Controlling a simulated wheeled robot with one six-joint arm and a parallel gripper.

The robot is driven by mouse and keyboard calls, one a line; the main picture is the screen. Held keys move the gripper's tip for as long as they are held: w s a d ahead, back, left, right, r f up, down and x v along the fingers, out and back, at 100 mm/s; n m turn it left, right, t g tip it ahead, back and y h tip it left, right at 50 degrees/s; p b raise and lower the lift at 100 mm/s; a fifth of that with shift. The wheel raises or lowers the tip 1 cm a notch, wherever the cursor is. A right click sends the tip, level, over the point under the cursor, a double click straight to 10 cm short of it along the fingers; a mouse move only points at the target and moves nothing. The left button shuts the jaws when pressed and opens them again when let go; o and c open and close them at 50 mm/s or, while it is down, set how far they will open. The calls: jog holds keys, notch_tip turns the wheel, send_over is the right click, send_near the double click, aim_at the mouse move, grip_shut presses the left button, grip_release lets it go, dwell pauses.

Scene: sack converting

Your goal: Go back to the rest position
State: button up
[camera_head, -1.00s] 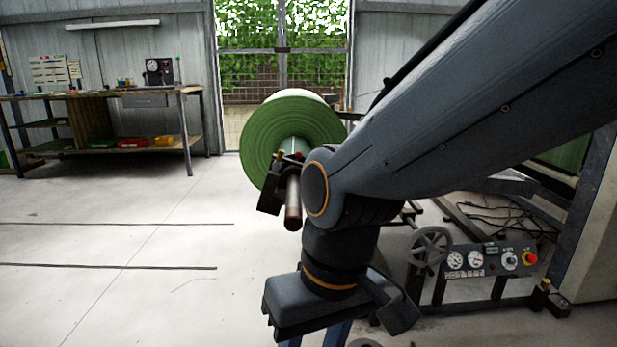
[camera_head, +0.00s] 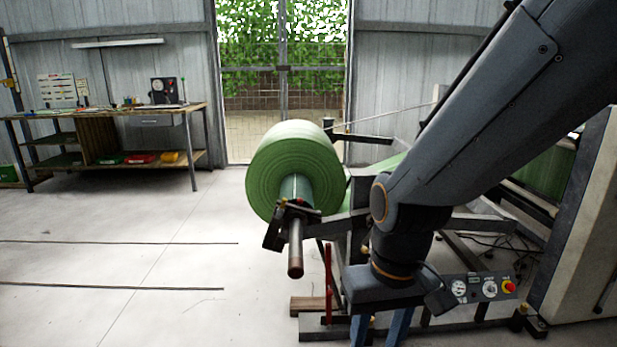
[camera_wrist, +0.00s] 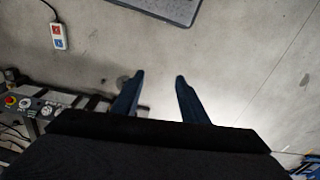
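My gripper (camera_head: 381,330) is at the lower middle of the head view, pointing down, in front of the roll stand. Its two blue fingers also show in the wrist view (camera_wrist: 158,79). They are apart with only bare floor between them, so it is open and empty. The fingertips are cut off by the bottom edge of the head view. My arm reaches in from the upper right and hides part of the machine behind it.
A green roll (camera_head: 290,172) sits on a shaft (camera_head: 295,250) left of my arm. A control panel (camera_head: 484,288) with gauges and a red button is right of my gripper. A pendant (camera_wrist: 58,36) and a dark mat (camera_wrist: 165,8) lie on the floor. Floor at left is clear.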

jog(key=s+d+r+m+p, duration=0.2)
jog(key=d+r+p, duration=0.6)
jog(key=r+p, duration=0.2)
jog(key=shift+d+h+p, duration=0.3)
jog(key=shift+h+p, duration=0.1)
jog(key=shift+p, duration=0.6)
